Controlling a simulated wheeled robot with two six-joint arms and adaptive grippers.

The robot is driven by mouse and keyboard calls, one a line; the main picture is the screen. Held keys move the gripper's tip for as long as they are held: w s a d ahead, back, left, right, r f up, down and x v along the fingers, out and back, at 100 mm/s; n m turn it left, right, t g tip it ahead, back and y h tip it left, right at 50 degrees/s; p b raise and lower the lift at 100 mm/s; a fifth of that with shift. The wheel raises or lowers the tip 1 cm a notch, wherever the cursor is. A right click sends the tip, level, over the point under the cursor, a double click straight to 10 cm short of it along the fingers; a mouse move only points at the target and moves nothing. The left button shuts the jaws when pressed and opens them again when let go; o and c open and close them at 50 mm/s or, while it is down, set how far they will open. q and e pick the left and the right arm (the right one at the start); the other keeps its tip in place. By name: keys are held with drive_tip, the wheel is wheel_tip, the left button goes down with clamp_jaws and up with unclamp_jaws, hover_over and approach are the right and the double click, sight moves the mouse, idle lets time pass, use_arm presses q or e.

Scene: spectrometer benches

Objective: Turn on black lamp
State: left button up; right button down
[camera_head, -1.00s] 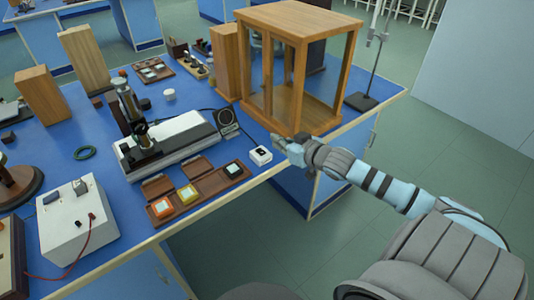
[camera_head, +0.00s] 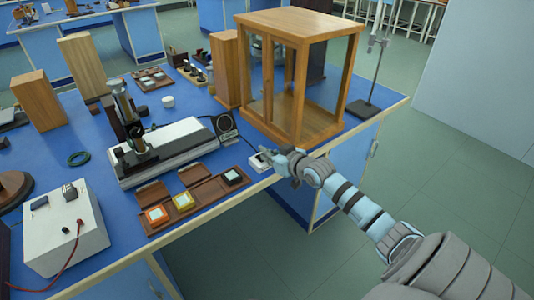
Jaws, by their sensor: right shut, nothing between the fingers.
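A small black lamp-like unit with a round face (camera_head: 226,127) stands on the blue bench, beside the end of the white-topped instrument. I cannot tell whether it is lit. A small white switch box (camera_head: 256,166) sits in front of it near the bench edge. My right gripper (camera_head: 267,156) is shut and empty, with its fingertips at the top of the white box and partly covering it. I cannot tell whether they touch it. My left gripper is not in view.
A wooden glass-sided cabinet (camera_head: 300,25) stands just behind my right gripper. An open brown case (camera_head: 208,191) with coloured blocks lies to the left. A white power box (camera_head: 68,240) stands at the front left. A stand (camera_head: 363,108) is at the right corner.

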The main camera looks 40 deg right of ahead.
drive_tip(key=shift+a+f+b, duration=0.15)
drive_tip(key=shift+f+b, duration=0.5)
drive_tip(key=shift+f, duration=0.1)
drive_tip(key=shift+s+d+r, duration=0.2)
drive_tip(key=shift+r, duration=0.1)
drive_tip(key=shift+r+p, duration=0.85)
drive_tip(key=shift+p, duration=0.35)
drive_tip(key=shift+r+p, duration=0.4)
drive_tip(key=p+v, duration=1.1)
drive_tip(key=shift+r, duration=0.2)
drive_tip(key=shift+a, duration=0.1)
